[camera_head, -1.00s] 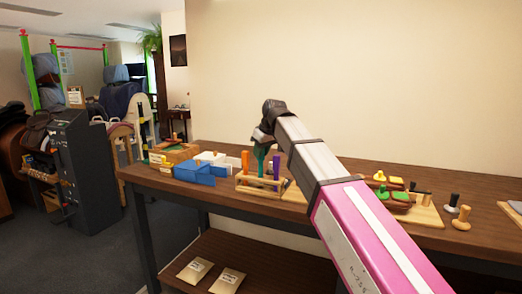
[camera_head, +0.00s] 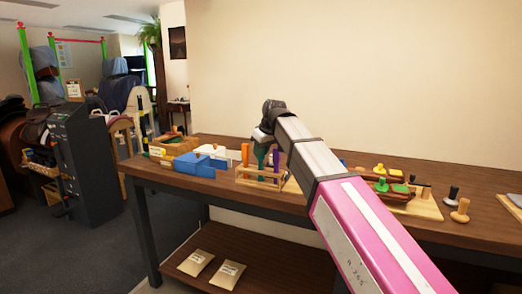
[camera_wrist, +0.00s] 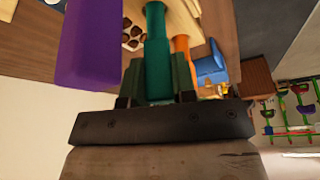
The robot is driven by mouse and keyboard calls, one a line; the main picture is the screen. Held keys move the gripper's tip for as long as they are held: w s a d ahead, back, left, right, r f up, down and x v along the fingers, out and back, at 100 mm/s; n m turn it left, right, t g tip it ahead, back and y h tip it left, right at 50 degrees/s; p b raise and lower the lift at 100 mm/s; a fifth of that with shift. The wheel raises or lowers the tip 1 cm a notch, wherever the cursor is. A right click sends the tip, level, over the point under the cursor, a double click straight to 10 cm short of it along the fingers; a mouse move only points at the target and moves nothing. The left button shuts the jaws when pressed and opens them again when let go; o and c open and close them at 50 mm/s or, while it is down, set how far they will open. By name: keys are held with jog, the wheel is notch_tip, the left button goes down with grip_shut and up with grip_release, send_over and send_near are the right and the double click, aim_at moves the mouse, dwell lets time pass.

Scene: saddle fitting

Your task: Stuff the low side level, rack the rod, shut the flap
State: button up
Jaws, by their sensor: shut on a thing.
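My gripper (camera_head: 264,142) is above the wooden rack (camera_head: 248,181) on the bench. It is shut on a teal-handled rod (camera_wrist: 157,50), which also shows in the head view (camera_head: 262,156). The rod points down toward the rack; I cannot tell whether its lower end sits in it. A purple handle (camera_wrist: 90,45) and an orange handle (camera_wrist: 182,46) stand beside it, also in the head view as purple (camera_head: 276,165) and orange (camera_head: 245,155). Brown pads with green and yellow knobs (camera_head: 391,192) lie on a wooden board (camera_head: 428,208) at right, partly behind my arm. I cannot make out a flap.
Two labelled packets (camera_head: 227,274) lie on the lower shelf. The bench's front left stretch is clear.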

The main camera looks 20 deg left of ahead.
jog(key=o, duration=0.9)
jog(key=shift+r, duration=0.1)
